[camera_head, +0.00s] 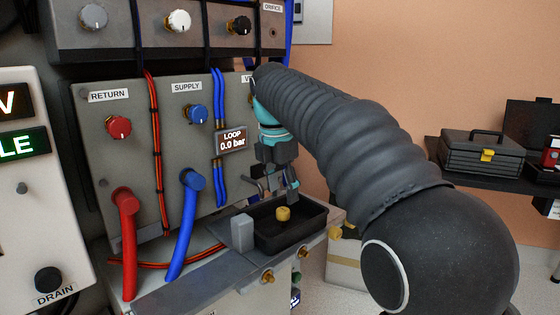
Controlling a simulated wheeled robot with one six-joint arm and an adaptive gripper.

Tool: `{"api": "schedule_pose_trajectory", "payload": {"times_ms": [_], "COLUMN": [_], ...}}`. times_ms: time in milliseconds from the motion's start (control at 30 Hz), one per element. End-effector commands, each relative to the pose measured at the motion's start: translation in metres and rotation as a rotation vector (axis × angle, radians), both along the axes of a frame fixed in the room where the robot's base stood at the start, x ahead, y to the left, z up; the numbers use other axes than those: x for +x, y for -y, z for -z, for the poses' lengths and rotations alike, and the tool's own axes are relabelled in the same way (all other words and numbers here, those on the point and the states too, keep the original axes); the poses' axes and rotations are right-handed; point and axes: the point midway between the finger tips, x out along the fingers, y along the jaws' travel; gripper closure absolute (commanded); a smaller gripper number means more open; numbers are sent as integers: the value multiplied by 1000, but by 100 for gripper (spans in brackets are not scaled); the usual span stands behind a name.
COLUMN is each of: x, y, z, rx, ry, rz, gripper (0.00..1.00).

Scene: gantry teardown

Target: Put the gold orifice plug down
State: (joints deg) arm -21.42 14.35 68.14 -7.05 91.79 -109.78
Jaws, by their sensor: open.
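The gold orifice plug (284,213) sits in the black tray (306,236) on the ledge below the grey panel. My gripper (277,190) is above the tray, just above and slightly left of the plug in the picture. Its fingers are apart and it holds nothing that I can see. A gap shows between the fingers and the plug. The label ORIFICE (272,7) is at the top right of the upper panel, with a small dark hole below it.
A grey block (242,233) stands at the tray's left. Red (126,240) and blue (183,232) hoses hang in front of the panel. The LOOP display (232,139) reads 0.0 bar. A toolbox (483,152) stands on a dark shelf at right.

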Motion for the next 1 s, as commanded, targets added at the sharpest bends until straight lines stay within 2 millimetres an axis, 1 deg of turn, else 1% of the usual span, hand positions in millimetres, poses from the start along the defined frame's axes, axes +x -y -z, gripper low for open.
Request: {"api": "schedule_pose_trajectory", "payload": {"times_ms": [33,100,267,400,567,833,933,1000], "x": [-1,-3,-6,-8,-10,-12,-19,-28], "y": [-1,-3,-5,-6,-6,-4,8,21], "z": [-14,-29,-51,-63,-71,-72,-72,-71], "rx": [0,1,1,1,0,3,21,46], "ry": [2,3,3,1,0,3,20,42], "rz": [-1,-1,-1,-1,-1,16,94,195], "gripper": [43,43,43,43,43,43,43,43]}}
